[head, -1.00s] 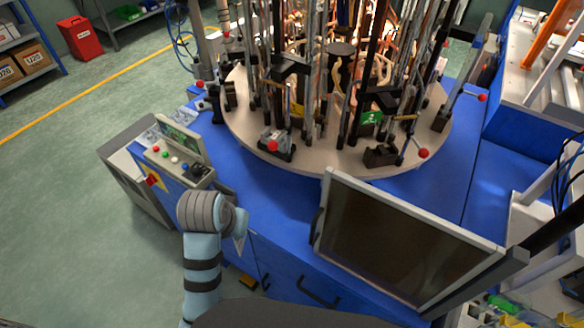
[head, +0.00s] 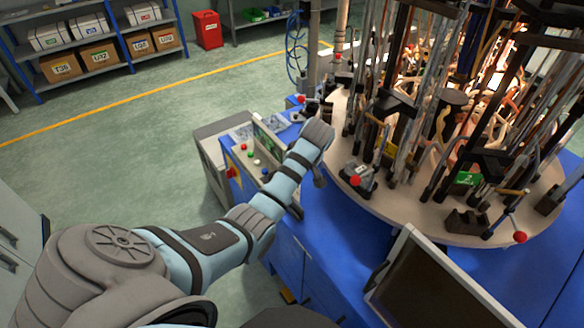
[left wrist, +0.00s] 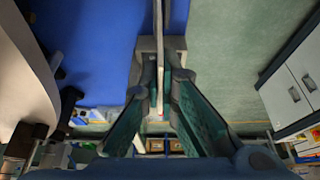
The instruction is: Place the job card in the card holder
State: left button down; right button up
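My left arm reaches in from the left in the head view. Its wrist is over the blue bench, between the control panel and the round turntable, and hides most of the left gripper (head: 319,178). In the left wrist view the fingers of the left gripper (left wrist: 160,72) come together on a thin pale sheet seen edge-on, which looks like the job card (left wrist: 158,18). The card's face cannot be seen, and the card does not show in the head view. I cannot clearly make out a card holder. My right gripper is in neither view.
The control panel (head: 254,160) with buttons and a small screen stands left of the wrist. The turntable (head: 400,205), crowded with rods and clamps, is close on the right. A monitor (head: 430,290) stands at the front right. Green floor (head: 130,150) is open at left.

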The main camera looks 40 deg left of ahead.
pick_arm(q)
notch_tip(320, 180, down, 7)
jog(key=shift+s+f+b, duration=0.1)
jog(key=shift+f+b, duration=0.1)
jog(key=shift+b, duration=0.3)
jog(key=c, duration=1.8)
grip_release()
jog(key=p+v, duration=0.2)
jog(key=v, duration=1)
jog(key=shift+r, duration=0.1)
